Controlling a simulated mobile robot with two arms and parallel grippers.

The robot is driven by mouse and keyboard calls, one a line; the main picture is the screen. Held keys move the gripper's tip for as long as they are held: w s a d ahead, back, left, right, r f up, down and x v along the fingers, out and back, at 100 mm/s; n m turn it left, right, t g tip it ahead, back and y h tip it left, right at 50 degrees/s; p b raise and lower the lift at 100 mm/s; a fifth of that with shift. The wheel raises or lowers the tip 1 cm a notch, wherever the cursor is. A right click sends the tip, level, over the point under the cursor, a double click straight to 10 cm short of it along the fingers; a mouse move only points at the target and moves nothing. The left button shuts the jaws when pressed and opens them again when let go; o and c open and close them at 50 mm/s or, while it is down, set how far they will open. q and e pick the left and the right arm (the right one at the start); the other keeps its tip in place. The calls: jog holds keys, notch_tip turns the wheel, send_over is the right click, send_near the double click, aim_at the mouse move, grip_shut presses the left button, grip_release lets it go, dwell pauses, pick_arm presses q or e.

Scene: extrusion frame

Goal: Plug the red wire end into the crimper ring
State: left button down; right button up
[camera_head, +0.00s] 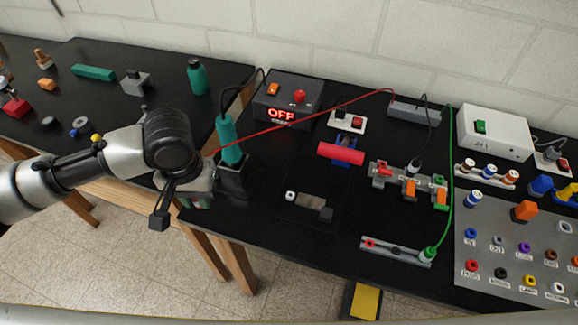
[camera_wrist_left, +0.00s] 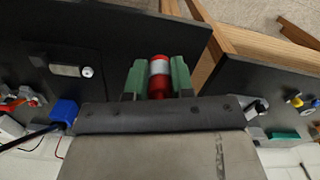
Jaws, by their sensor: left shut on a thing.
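My left gripper (camera_head: 198,203) is past the near-left edge of the right-hand table, over the gap between the tables. In the left wrist view its green fingers (camera_wrist_left: 159,78) are shut on the red wire end (camera_wrist_left: 159,66), a red plug with a pale band. The red wire (camera_head: 300,120) runs from the gripper to a grey block at the back. A grey strip (camera_head: 397,251) near the front edge has a red ring (camera_head: 370,243) on its left and a green plug (camera_head: 428,254) on its right. I cannot tell for certain whether this red ring is the crimper ring.
A teal-handled tool (camera_head: 230,140) stands in a dark holder beside my gripper. A power box reading OFF (camera_head: 288,100) is at the back. A small grey piece with a white end (camera_head: 311,201) lies mid-table. A red roll (camera_head: 340,153) and a socket panel (camera_head: 490,225) are farther right.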

pick_arm(q)
jog(key=w+d+m+p, duration=0.1)
jog(key=w+d+p, duration=0.5)
jog(key=w+d, duration=0.15)
jog(key=m+p, duration=0.2)
jog(key=p, duration=0.3)
send_near(290, 197)
jog(key=shift+w+d+f, duration=0.1)
jog(key=shift+w+f, duration=0.05)
jog(key=shift+w, duration=0.15)
notch_tip(290, 197, down, 6)
jog(key=b, duration=0.6)
jog(key=shift+b, duration=0.35)
jog(key=shift+r, duration=0.2)
